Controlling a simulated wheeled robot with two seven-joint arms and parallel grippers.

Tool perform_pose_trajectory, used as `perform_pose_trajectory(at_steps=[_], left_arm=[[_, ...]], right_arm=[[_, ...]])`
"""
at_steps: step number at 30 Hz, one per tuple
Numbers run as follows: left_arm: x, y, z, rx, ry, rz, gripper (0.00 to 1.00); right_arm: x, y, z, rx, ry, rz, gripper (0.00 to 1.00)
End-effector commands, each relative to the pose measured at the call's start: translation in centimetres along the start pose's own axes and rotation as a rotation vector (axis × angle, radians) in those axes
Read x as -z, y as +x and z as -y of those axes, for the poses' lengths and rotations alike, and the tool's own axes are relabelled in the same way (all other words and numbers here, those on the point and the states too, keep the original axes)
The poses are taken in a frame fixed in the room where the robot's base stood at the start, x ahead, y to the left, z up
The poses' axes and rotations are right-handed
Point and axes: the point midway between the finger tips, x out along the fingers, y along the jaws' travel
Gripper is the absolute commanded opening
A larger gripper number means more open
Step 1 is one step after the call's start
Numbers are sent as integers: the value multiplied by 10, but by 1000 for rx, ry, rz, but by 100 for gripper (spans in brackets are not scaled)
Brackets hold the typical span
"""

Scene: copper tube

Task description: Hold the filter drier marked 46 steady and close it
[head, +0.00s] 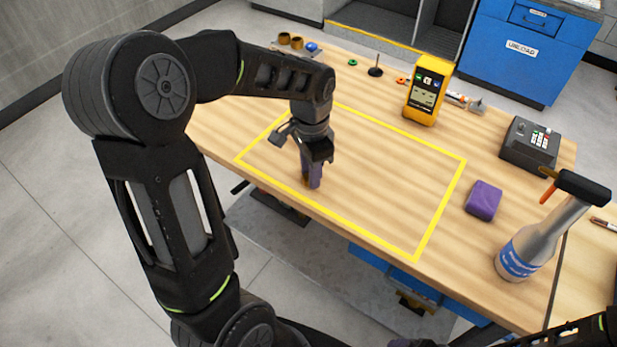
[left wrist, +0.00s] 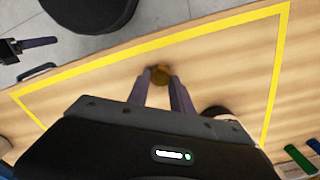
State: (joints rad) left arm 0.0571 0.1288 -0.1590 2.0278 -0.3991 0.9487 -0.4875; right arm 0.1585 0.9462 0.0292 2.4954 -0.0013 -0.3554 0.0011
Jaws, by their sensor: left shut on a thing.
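My left gripper (head: 312,184) points down inside the yellow-taped area, near the table's front edge. Its purple fingers are shut on a small copper-coloured piece (left wrist: 160,73), which shows between the fingertips in the left wrist view. The fingers hide most of this piece, and I see no mark 46 on it, so I cannot tell if it is the filter drier. Part of my right arm shows at the bottom right of the head view. A dark gripper with a purple finger (left wrist: 36,43) shows at the upper left of the left wrist view; its opening is unclear.
A yellow device (head: 428,90), a dark keypad box (head: 530,144), a purple block (head: 483,200) and a bottle (head: 527,250) stand outside the yellow tape (head: 441,214). Small copper fittings (head: 290,41) lie at the far left. The taped area right of my gripper is clear.

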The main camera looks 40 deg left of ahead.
Motion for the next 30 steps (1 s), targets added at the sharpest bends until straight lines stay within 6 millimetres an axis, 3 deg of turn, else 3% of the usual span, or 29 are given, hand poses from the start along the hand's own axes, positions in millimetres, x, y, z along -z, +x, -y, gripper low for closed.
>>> perform_pose_trajectory(at_steps=[11, 24, 30], left_arm=[[1, -7, 0, 1, 0, -2, 0], [0, -79, 0, 2, 0, -3, 0], [0, -99, 0, 0, 0, -1, 0]], right_arm=[[0, 0, 0, 0, 0, 0, 86], [0, 3, -1, 0, 0, 0, 86], [0, 3, -1, 0, 0, 0, 86]])
